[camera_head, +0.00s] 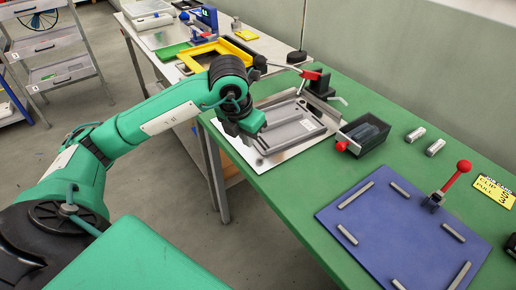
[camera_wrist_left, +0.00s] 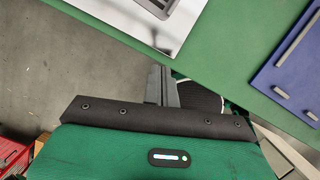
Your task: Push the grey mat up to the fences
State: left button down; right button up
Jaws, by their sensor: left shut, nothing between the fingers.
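The grey mat (camera_head: 287,132) looks like a flat grey piece with a raised rim, on a shiny pale plate (camera_head: 264,160) on the green table. A metal fence (camera_head: 322,107) runs along its far right side. I cannot tell whether mat and fence touch. My left gripper (camera_head: 243,128) is shut and empty, pointing down at the mat's left side; contact is unclear. Its fingers also show in the left wrist view (camera_wrist_left: 163,86), with a corner of the grey piece (camera_wrist_left: 183,14) at the top. My right gripper is not in view.
A red-handled clamp (camera_head: 311,76) stands behind the fence. A dark bin (camera_head: 365,136) with a red knob is to the right. A blue board (camera_head: 400,232) with grey bars and a red-knobbed lever lies nearer. A yellow frame (camera_head: 212,52) is on the table behind.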

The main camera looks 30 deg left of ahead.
aim_at(263, 156)
pick_arm(q)
jog(key=p+x, duration=0.1)
jog(key=x, duration=0.8)
jog(key=shift+w+f, duration=0.25)
jog(key=shift+w+d+r+p, duration=0.15)
jog(key=shift+w+p, duration=0.3)
jog(key=shift+w, duration=1.35)
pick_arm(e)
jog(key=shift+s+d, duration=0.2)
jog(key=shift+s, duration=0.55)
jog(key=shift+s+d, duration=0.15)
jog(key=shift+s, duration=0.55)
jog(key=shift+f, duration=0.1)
